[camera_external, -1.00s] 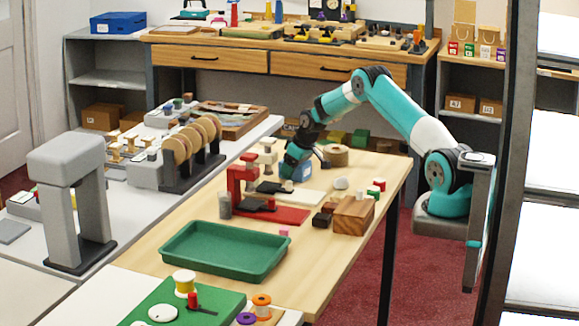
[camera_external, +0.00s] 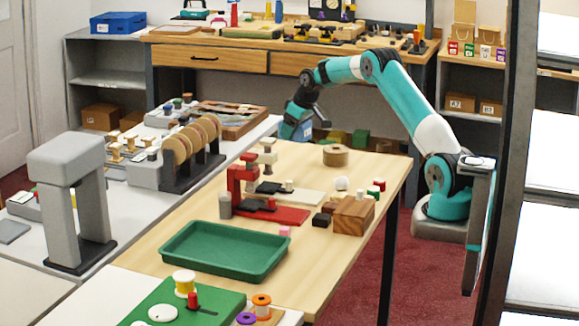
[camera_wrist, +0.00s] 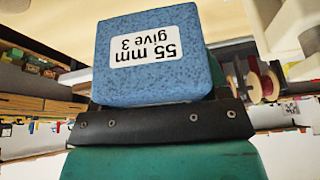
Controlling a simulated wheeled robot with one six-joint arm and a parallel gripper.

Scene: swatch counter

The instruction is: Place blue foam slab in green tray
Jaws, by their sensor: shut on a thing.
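The blue foam slab (camera_wrist: 152,70) fills the middle of the wrist view, with a white label reading "55 mm give 3" upside down. My gripper (camera_external: 300,134) is shut on it and holds it up at the far end of the wooden table, beyond the red press. The dark jaw bar crosses below the slab in the wrist view. In the external view the slab is small and mostly hidden by my gripper. The green tray (camera_external: 225,251) lies empty at the near end of the table, well in front of my gripper.
The red press (camera_external: 245,190) stands between my gripper and the tray. A wooden block (camera_external: 354,216), a brown roll (camera_external: 335,155) and a white ball (camera_external: 341,183) lie to the right. Tan discs (camera_external: 180,152) stand on the left counter.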

